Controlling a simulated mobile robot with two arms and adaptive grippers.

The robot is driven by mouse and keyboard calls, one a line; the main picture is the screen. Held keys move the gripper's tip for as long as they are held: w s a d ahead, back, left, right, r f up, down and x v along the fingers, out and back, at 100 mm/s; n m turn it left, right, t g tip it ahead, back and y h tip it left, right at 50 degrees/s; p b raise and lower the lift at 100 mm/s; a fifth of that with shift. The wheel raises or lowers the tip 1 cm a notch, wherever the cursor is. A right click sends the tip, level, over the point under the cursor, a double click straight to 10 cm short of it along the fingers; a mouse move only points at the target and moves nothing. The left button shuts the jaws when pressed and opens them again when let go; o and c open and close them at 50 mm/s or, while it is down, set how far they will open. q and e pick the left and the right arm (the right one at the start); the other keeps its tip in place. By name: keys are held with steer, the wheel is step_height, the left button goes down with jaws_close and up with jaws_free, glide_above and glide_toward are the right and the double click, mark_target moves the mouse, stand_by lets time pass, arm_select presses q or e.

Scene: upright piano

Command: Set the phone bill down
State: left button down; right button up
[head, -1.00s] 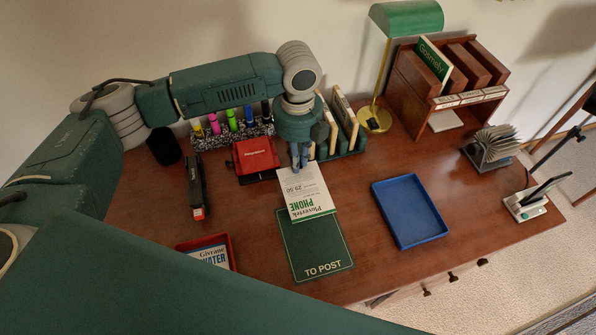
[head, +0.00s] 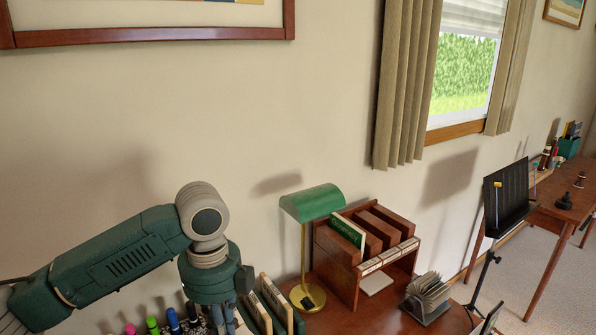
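The phone bill is out of view now; the bottom edge of the head view cuts off the desk where it was. My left gripper (head: 222,318) points down at the bottom edge, just left of the upright holder with cards. Its fingertips are cut off, so I cannot see whether it is open or shut, or whether the bill is in it. My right gripper is not in view.
A wooden sorter (head: 338,262) with a green-fronted envelope (head: 347,230) stands on the desk (head: 385,312). A green lamp (head: 312,203) stands left of it, near the card holder (head: 276,303). A rolodex-like card file (head: 427,297) is at right. A music stand (head: 507,200) stands beyond.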

arm_select(q)
steer(key=n, duration=0.1)
steer(key=s+n, duration=0.1)
steer(key=n, duration=0.1)
steer(key=shift+s+a+n, duration=0.25)
steer(key=shift+a+n, duration=0.1)
steer(key=shift+n, duration=0.05)
steer(key=s+a+n, duration=0.1)
steer(key=s+n, duration=0.4)
steer(key=n, duration=0.6)
steer(key=s+a+f+n, duration=0.1)
steer(key=s+n, duration=0.5)
steer(key=n, duration=0.6)
steer(key=shift+s+a+f, duration=0.15)
steer(key=shift+s+a, duration=0.15)
steer(key=shift+a, duration=0.2)
